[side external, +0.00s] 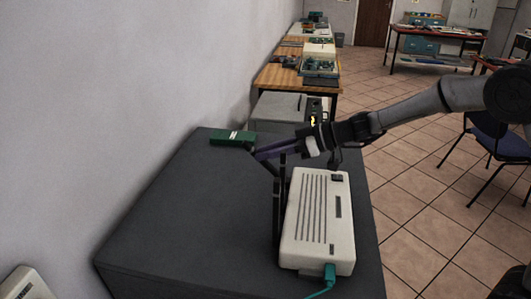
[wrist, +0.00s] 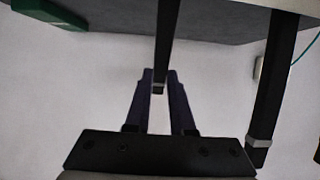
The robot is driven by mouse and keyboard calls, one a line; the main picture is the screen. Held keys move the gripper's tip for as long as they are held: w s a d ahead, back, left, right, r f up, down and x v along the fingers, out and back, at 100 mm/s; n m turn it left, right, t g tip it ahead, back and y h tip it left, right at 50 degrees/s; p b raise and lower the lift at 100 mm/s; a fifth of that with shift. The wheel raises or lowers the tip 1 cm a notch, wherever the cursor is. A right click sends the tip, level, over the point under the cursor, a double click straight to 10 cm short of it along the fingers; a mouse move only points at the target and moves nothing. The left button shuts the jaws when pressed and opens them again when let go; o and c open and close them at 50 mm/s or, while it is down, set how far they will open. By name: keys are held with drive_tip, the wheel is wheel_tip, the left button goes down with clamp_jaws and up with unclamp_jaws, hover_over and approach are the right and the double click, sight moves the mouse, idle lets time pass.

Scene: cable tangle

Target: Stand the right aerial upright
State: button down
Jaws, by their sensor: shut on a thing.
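The white router (side external: 318,222) lies on the dark table, with black aerials along its left side in the side view. My gripper (side external: 262,155) reaches in from the right above the router's far end. In the wrist view its two fingers (wrist: 158,78) are shut on one black aerial (wrist: 167,35), near the aerial's tip. I take this to be the right aerial; it looks tilted in the side view. The other black aerial (wrist: 275,85) is free, to the right in the wrist view, and stands near upright in the side view (side external: 276,205). The held aerial's base is hidden.
The dark table (side external: 190,225) has clear room left of the router. A green box (side external: 233,138) lies at its far edge, beyond my fingers. A teal cable (side external: 322,290) leaves the router's near end. A white wall (side external: 90,110) stands at the left.

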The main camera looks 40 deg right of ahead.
idle(0.4)
drive_tip(key=c, duration=0.8)
unclamp_jaws()
drive_tip(key=shift+o, duration=0.2)
drive_tip(key=v, duration=1.4)
drive_tip(key=shift+f, duration=0.2)
